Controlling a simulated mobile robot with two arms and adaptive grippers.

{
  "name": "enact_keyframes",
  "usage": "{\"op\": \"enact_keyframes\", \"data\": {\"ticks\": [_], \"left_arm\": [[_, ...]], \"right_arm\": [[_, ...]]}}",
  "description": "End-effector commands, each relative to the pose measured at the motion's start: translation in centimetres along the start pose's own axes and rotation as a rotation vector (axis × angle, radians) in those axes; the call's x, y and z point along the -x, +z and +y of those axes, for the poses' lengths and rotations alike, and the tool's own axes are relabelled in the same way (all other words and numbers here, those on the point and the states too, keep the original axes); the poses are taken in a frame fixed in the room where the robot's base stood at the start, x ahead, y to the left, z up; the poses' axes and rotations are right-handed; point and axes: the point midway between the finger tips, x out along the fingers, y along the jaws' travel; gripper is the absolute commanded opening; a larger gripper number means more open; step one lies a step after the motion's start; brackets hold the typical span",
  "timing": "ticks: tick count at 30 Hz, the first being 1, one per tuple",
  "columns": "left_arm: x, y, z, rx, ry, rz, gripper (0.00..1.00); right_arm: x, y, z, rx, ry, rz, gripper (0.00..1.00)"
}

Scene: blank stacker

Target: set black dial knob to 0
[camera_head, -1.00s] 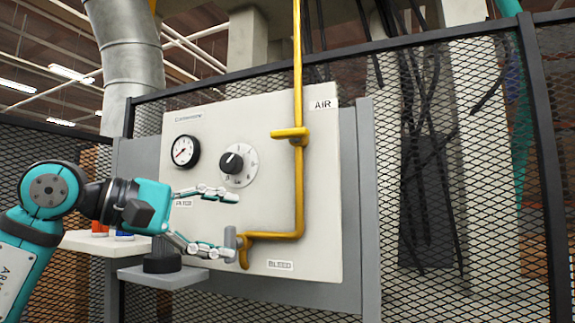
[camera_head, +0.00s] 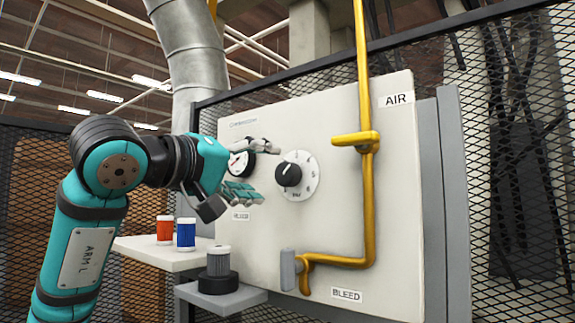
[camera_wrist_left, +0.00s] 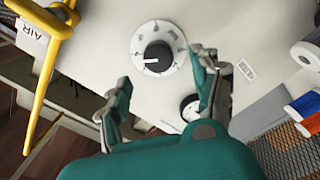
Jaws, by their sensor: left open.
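The black dial knob (camera_head: 288,175) sits on a round white dial (camera_head: 308,163) with marks around it, on the pale panel. Its white pointer line shows in the left wrist view on the knob (camera_wrist_left: 157,58); I cannot read for certain which mark it points at. My left gripper (camera_head: 265,173) is open and empty, just left of the dial in the head view, its fingers spread above and below. In the left wrist view the open fingers (camera_wrist_left: 164,72) reach toward the dial, with the knob ahead between their tips, apart from them. My right gripper is in neither view.
A gauge (camera_head: 241,162) is partly hidden behind my left fingers. A shelf (camera_head: 160,250) holds orange and blue spools; a lower ledge (camera_head: 228,299) holds a grey cylinder.

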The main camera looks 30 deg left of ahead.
Motion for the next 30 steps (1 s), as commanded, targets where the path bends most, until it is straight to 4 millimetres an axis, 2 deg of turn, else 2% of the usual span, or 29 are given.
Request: {"op": "enact_keyframes", "data": {"ticks": [3, 10, 15, 24, 30], "left_arm": [[-2.7, -0.1, 0.3, 0.001, -0.002, -0.004, 0.65], [-6.3, -0.1, 0.2, 0.002, -0.001, -0.003, 0.65], [-7.5, -0.1, 0.1, 0.002, 0.001, -0.001, 0.65], [-7.7, 0.0, 0.0, 0.001, 0.002, -0.001, 0.65], [-7.7, 0.0, 0.0, 0.001, 0.002, 0.000, 0.38]], "right_arm": [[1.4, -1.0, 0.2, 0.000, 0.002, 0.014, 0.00], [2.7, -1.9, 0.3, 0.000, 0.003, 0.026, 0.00], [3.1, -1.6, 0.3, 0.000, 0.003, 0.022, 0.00], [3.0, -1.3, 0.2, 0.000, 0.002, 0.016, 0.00], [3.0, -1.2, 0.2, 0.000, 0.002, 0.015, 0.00]]}}
